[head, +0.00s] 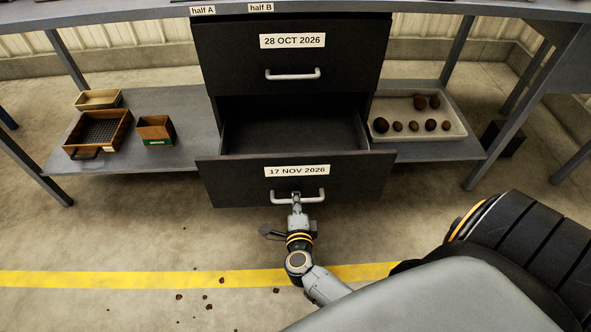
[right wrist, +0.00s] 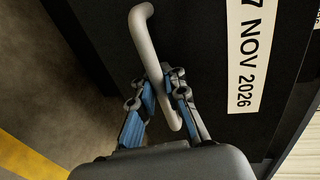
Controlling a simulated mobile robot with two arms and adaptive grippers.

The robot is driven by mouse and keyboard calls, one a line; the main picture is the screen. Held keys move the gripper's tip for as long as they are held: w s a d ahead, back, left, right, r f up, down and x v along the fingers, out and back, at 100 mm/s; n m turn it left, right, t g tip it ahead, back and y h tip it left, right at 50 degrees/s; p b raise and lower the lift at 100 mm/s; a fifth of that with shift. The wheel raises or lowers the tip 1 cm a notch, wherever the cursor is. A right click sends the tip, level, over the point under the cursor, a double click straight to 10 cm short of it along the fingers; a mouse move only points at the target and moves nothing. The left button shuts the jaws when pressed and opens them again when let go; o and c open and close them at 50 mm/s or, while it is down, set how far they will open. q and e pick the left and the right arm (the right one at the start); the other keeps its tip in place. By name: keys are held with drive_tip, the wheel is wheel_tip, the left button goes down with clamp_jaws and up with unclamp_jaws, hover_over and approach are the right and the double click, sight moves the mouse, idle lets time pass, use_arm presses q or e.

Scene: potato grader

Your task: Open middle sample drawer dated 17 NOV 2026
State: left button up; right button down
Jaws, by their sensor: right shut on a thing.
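The dark drawer labelled 17 NOV 2026 (head: 230,178) is pulled well out of the cabinet, and its inside looks empty. Its light bar handle (head: 315,196) is on the front below the label. My right gripper (head: 296,198) is shut on this handle; in the right wrist view its blue-padded fingers (right wrist: 167,95) close around the handle bar (right wrist: 143,40). The drawer labelled 28 OCT 2026 (head: 350,60) is above it and closed. My left gripper is not in view.
A lower shelf (head: 190,115) holds wooden boxes (head: 98,133) at left and a pale tray (head: 455,128) of several potatoes at right. Grey table legs (head: 500,130) stand on both sides. Small dark clods lie on the floor near the yellow line (head: 130,280).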

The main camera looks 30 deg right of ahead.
drive_tip(key=v, duration=0.3)
drive_tip(key=shift+f, duration=0.2)
drive_tip(key=c, duration=1.7)
unclamp_jaws()
drive_tip(key=shift+o, duration=0.2)
drive_tip(key=v, duration=1.2)
drive_tip(key=shift+w+a, duration=0.1)
drive_tip(key=shift+a, duration=0.05)
